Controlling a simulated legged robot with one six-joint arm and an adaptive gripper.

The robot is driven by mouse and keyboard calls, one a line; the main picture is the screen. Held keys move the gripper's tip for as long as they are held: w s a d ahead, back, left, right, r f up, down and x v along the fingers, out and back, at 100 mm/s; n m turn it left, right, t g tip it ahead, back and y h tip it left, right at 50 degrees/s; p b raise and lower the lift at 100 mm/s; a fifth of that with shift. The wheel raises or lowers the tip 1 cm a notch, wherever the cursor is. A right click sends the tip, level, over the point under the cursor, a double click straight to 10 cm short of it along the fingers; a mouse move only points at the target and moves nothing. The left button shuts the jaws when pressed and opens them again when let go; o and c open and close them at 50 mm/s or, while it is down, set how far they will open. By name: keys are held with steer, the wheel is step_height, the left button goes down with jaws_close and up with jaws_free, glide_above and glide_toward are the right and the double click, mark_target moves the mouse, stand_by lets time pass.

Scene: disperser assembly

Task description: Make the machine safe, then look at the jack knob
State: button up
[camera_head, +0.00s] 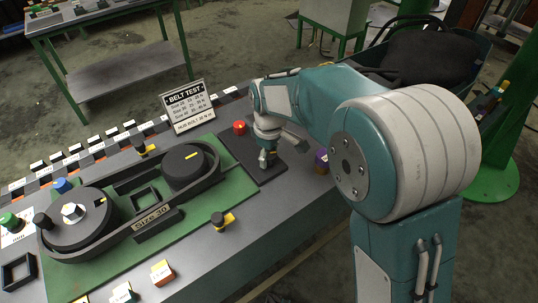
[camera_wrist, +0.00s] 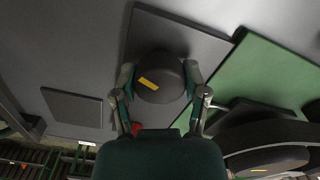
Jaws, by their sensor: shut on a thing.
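The belt machine has a green base (camera_head: 205,215) with two dark pulleys joined by a belt. The left pulley (camera_head: 85,232) carries a pale hex nut, and the right pulley (camera_head: 184,164) has a yellow mark. A red button (camera_head: 239,127) stands behind my gripper (camera_head: 266,160), which points down over a dark plate (camera_head: 262,176). In the wrist view, my gripper (camera_wrist: 158,82) is shut on a dark round knob (camera_wrist: 160,92) with a yellow mark tilted slightly. The red button also shows partly there (camera_wrist: 136,128). I cannot tell which part is the jack knob.
A belt test sign (camera_head: 188,105) stands behind the machine. Black-and-yellow knobs (camera_head: 221,221) (camera_head: 145,147) flank the base. Small labelled blocks (camera_head: 161,272) lie in front, and a purple block (camera_head: 321,161) lies right of my gripper. Blue (camera_head: 62,186) and green (camera_head: 9,221) pieces are at the left.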

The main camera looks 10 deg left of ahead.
steer(key=shift+f+n, duration=0.1)
steer(key=shift+n, duration=1.5)
steer(key=o, duration=1.1)
steer(key=shift+w, duration=0.1)
steer(key=shift+o, duration=0.2)
steer(key=shift+a, duration=0.15)
step_height(320, 180, up, 12)
steer(key=shift+f, duration=0.1)
